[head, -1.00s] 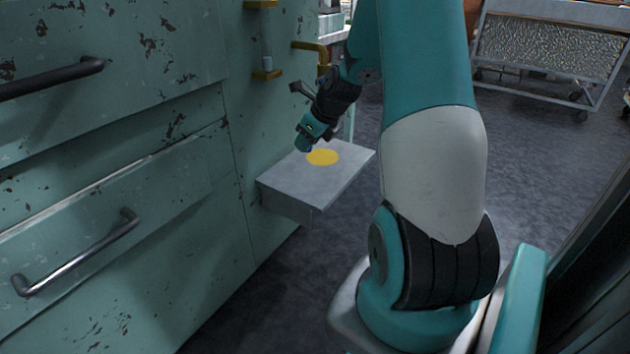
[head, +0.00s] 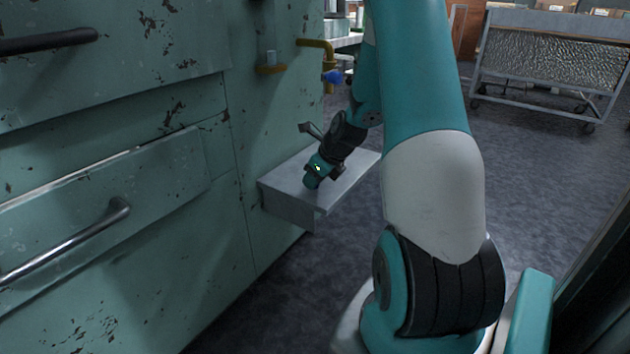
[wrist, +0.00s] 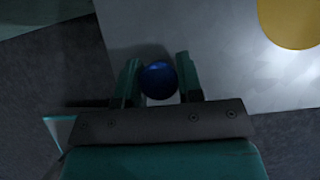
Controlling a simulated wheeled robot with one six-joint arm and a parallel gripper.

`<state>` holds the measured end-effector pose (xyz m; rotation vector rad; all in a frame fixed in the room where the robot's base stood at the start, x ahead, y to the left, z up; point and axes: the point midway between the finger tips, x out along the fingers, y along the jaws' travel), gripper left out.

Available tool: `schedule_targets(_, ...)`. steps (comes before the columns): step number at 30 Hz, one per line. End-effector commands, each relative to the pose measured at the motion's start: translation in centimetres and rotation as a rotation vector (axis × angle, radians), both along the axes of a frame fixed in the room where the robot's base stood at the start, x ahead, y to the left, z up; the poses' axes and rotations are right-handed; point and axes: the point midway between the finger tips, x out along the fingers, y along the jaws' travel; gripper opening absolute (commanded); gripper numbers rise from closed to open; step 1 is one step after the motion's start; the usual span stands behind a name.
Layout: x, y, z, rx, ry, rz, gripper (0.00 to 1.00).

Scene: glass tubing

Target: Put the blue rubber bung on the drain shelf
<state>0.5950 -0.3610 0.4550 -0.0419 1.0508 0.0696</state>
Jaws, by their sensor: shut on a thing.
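The blue rubber bung (wrist: 158,80) shows in the wrist view as a dark blue round shape between the two fingers of my gripper (wrist: 159,72), which are shut on it. The bung is over the grey drain shelf (wrist: 220,60), near the shelf's left edge in that view. Whether it touches the top I cannot tell. A yellow disc (wrist: 292,20) on the shelf is at the upper right, apart from the bung. In the head view my gripper (head: 313,180) is low over the shelf (head: 353,172). There the wrist hides the bung and the disc.
The shelf juts from a chipped green cabinet wall (head: 240,130) with drawer handles (head: 75,245) at the left. A wheeled cart (head: 550,65) stands far right; the floor between is clear.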

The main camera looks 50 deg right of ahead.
Motion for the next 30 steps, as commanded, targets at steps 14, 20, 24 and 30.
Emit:
schedule_targets(14, 0.0, 0.0, -0.2, 0.001, 0.000, 0.000, 0.59)
schedule_targets(20, -0.1, 0.0, 0.6, -0.001, 0.000, 0.000, 0.59)
schedule_targets(24, -1.3, -0.1, 2.9, 0.000, 0.000, -0.002, 0.59)
schedule_targets(30, -3.5, -0.3, 6.9, -0.001, 0.000, -0.003, 0.59)
